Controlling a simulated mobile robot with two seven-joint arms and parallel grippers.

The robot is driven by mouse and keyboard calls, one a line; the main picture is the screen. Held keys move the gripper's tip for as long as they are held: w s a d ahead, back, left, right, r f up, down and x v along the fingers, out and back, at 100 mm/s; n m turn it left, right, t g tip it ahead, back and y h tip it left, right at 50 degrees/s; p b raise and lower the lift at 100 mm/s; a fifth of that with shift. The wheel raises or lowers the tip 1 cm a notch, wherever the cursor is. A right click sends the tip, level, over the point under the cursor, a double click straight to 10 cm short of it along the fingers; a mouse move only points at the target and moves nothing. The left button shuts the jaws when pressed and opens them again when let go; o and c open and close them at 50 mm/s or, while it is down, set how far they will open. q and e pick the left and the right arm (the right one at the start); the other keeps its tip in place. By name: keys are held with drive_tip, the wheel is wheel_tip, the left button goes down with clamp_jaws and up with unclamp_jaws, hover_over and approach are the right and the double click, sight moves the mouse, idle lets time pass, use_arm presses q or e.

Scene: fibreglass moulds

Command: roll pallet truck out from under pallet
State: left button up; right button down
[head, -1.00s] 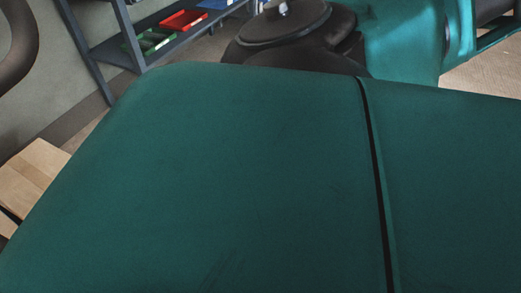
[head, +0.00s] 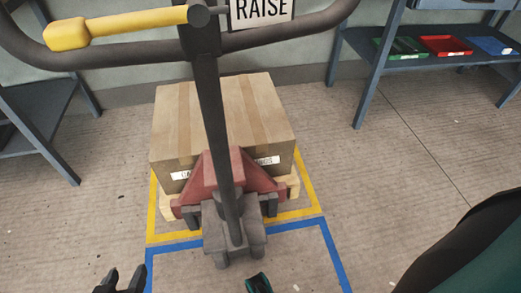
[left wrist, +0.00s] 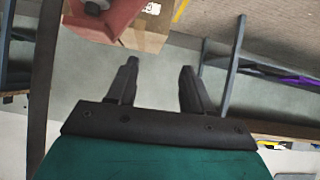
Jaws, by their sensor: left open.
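The pallet truck shows its red body (head: 215,172), dark upright handle shaft (head: 212,110), wide curved handle bar (head: 130,50) and yellow lever (head: 120,26). Its forks are hidden beneath a wooden pallet (head: 168,206), which carries a brown carton (head: 255,110). The truck's grey wheel end (head: 233,245) faces me. My left gripper (head: 120,282) is at the bottom edge, left of the truck and apart from it. In the left wrist view my left gripper (left wrist: 158,66) is open and empty, with red truck body (left wrist: 105,18) beyond.
Yellow floor tape (head: 152,215) frames the pallet; blue tape (head: 335,265) marks the floor nearer me. Blue-grey shelving (head: 370,75) stands back right with green, red and blue bins; another rack (head: 45,120) stands left. A RAISE sign (head: 262,10) hangs behind the handle. Floor to the right is clear.

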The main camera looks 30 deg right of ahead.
use_arm(q)
wheel_tip(320, 180, up, 14)
drive_tip(key=s+a+p, duration=0.1)
drive_tip(key=a+p, duration=0.1)
drive_tip(key=p, duration=1.6)
drive_tip(key=shift+a+r+y, duration=0.2)
drive_tip(key=shift+a+y, duration=0.15)
drive_tip(key=shift+y, duration=0.05)
use_arm(e)
drive_tip(key=s, duration=0.2)
drive_tip(key=s+a, duration=0.1)
drive_tip(key=s, duration=0.1)
drive_tip(key=shift+s+a+f, duration=0.1)
use_arm(q)
drive_tip(key=shift+f, duration=0.1)
